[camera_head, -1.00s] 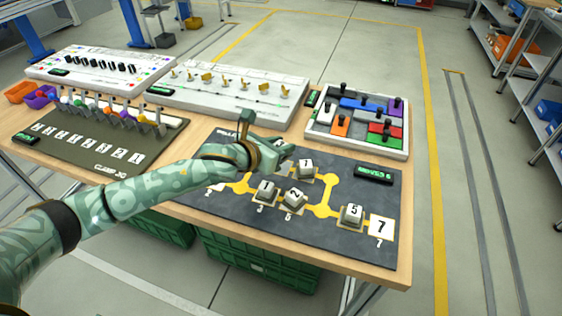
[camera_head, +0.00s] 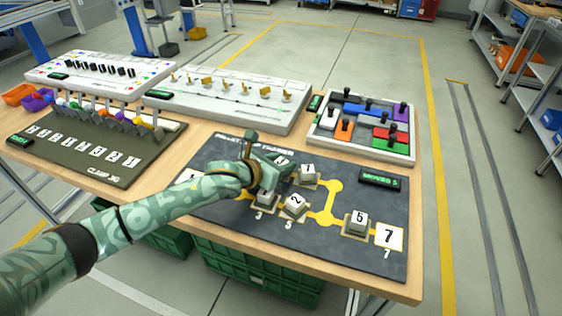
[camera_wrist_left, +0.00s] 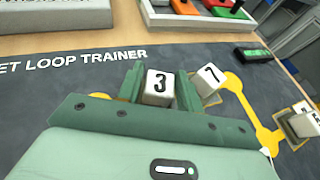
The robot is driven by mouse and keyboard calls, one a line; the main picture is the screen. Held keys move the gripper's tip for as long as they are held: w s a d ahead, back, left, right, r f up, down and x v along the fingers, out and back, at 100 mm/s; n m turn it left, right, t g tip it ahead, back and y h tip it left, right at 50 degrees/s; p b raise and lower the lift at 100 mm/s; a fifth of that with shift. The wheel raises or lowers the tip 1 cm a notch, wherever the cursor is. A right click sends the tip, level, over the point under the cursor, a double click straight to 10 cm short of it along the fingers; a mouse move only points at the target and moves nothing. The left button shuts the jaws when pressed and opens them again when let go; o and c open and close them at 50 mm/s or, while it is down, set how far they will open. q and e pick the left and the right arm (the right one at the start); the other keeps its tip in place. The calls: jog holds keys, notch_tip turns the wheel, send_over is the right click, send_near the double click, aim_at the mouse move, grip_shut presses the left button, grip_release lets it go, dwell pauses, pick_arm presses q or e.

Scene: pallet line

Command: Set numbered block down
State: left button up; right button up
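My left gripper (camera_head: 278,162) reaches over the dark loop board (camera_head: 215,206). In the left wrist view, its green fingers (camera_wrist_left: 160,88) stand on both sides of a pale block numbered 3 (camera_wrist_left: 158,86) and appear shut on it. A block numbered 7 (camera_wrist_left: 208,82) is close to the right finger; it also shows in the head view (camera_head: 308,174). The block numbered 2 (camera_head: 294,206) and another block (camera_head: 266,199), partly covered by my gripper, sit nearer the front. The block numbered 5 (camera_head: 355,223) is at the right. The underside of block 3 is hidden. My right gripper is not in view.
A sliding-piece tray (camera_head: 411,158) and a white switch panel (camera_head: 215,103) stand behind the board. An olive lever board (camera_head: 75,165) is at the left. A small green-lit display (camera_head: 380,180) lies on the loop board's right side. Green crates (camera_head: 265,275) are below the table.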

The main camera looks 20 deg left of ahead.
pick_arm(q)
jog(key=shift+o, duration=0.9)
jog(key=shift+r, duration=0.1)
jog(key=shift+s+a+r, duration=0.1)
jog(key=shift+s+r, duration=0.05)
jog(key=shift+r, duration=0.05)
jog(key=p+v, duration=0.4)
jog(key=v, duration=0.7)
jog(key=shift+s+a, duration=0.2)
jog(key=shift+s, duration=0.1)
